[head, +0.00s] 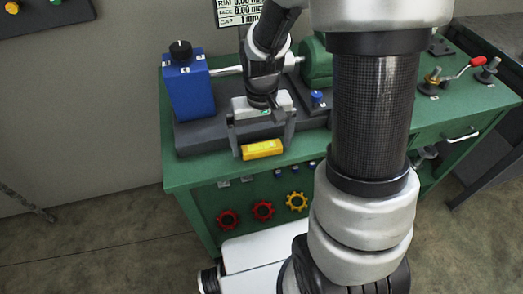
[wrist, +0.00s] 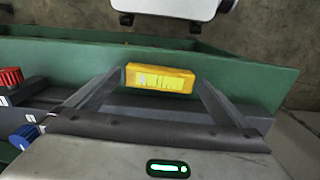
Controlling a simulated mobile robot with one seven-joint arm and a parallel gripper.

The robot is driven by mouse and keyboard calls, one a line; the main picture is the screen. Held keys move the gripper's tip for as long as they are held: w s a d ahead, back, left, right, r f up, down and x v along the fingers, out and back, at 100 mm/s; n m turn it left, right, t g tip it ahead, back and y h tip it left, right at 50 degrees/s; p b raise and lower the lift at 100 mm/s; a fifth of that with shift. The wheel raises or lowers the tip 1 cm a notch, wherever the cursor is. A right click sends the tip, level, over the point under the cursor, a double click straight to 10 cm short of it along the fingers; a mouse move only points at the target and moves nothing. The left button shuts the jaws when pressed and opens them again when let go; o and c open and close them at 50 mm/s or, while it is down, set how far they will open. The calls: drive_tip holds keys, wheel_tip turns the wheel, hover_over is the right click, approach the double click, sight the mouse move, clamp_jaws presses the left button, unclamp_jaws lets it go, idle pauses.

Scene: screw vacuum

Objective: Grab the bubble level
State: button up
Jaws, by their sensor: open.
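The bubble level is a small yellow block (head: 262,149) near the front edge of the green workbench in the head view. It also shows in the wrist view (wrist: 160,78), lying crosswise with a pale yellow panel on its face. My gripper (head: 263,148) is open, with one finger toward each end of the level. In the wrist view the fingertips (wrist: 160,80) lie close to the level's two ends. I cannot tell whether either finger touches it.
The green workbench (head: 185,178) carries a blue box with a black knob (head: 189,88) at its left and a dark base plate (head: 205,135). A red-handled lever (head: 476,62) stands at the right. Red and yellow wheels (head: 262,211) sit below on the front.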

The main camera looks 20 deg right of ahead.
drive_tip(key=shift+f, duration=0.35)
drive_tip(key=shift+c, duration=0.4)
drive_tip(key=c, duration=0.9)
